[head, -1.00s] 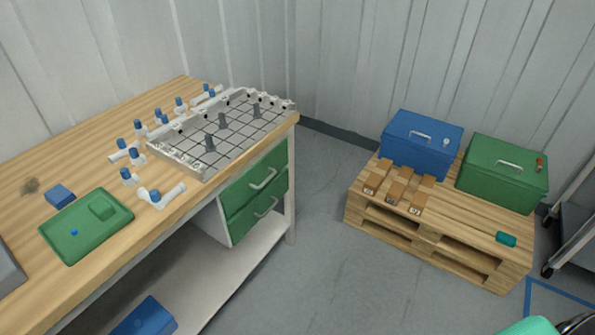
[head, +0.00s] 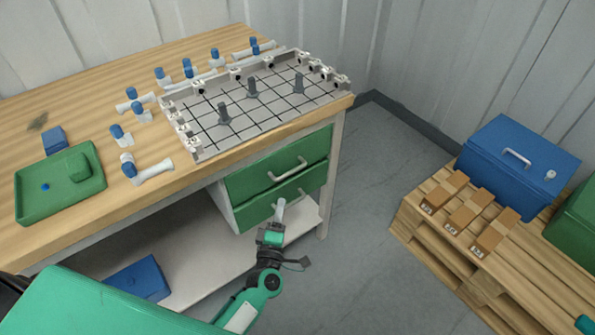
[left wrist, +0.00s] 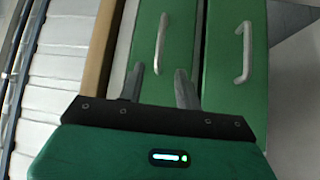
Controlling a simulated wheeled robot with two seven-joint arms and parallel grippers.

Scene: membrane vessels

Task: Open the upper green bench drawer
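The green bench drawers sit under the right end of the bench, both closed. The upper green drawer (head: 255,178) has a pale bar handle (head: 287,169); the lower drawer (head: 252,212) is below it. My left gripper (head: 280,208) is in front of the drawers, its fingers overlapping the lower drawer's front in the head view. In the left wrist view the scene is turned sideways. There the open left gripper (left wrist: 159,75) points at the upper handle (left wrist: 160,45), which lies ahead between its two fingers, apparently untouched. The lower handle (left wrist: 243,52) is to the right. My right gripper is out of view.
A gridded tray (head: 215,148) with grey posts stands on the bench top above the drawers. White and blue fittings and a green tray (head: 30,212) lie to its left. A blue box (head: 140,279) is on the lower shelf. A pallet (head: 455,272) with boxes stands right.

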